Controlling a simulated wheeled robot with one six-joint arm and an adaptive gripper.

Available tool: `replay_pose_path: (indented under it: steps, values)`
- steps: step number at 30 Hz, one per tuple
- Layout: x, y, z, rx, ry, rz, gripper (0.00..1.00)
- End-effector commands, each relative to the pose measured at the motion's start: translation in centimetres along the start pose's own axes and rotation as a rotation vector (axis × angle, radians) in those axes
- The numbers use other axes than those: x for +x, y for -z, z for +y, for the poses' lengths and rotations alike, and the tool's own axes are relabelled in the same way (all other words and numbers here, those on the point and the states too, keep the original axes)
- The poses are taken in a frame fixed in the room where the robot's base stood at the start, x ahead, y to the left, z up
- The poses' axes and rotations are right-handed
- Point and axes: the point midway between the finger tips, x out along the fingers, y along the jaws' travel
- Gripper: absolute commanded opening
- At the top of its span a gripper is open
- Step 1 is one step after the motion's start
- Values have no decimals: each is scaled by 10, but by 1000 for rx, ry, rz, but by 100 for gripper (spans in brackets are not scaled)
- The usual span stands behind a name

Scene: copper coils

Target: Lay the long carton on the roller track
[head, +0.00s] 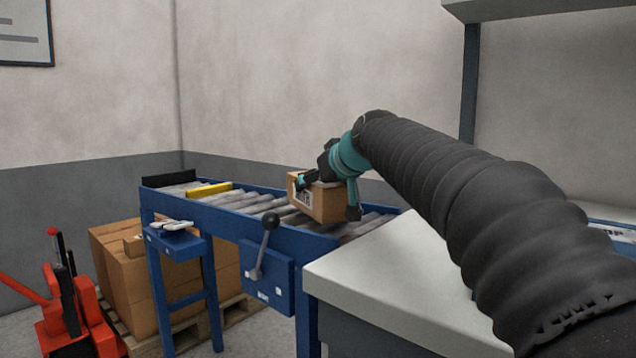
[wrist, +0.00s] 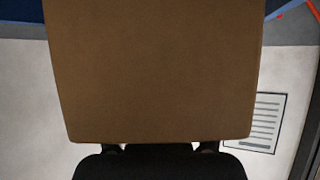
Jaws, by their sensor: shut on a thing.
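The long carton (head: 325,204) is brown with a printed label on its near side. In the head view my gripper (head: 328,184) is shut on it, with fingers on either side. The carton is over the right part of the roller track (head: 285,203), a blue frame with grey rollers. I cannot tell whether its underside touches the rollers. In the wrist view the carton (wrist: 155,70) fills the middle and hides most of what lies beyond it.
A yellow bar (head: 210,190) lies across the track, left of the carton. A black end stop (head: 170,181) stands at the far end. A lever with a black knob (head: 270,221) rises at the track's front. A pale worktop (head: 385,275) is near right. Stacked boxes (head: 125,275) and a red pallet jack (head: 65,300) stand at left.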

Motion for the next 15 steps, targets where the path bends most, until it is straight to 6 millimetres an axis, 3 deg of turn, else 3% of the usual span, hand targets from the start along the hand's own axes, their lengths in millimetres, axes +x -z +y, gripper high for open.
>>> replay_pose_path:
  steps: [9,10,12,15]
  values:
    - [2,-4,0,0,-1,2,22]
    - [2,-5,0,0,0,0,80]
    - [2,-5,0,0,0,0,97]
    - [2,-5,0,0,0,0,98]
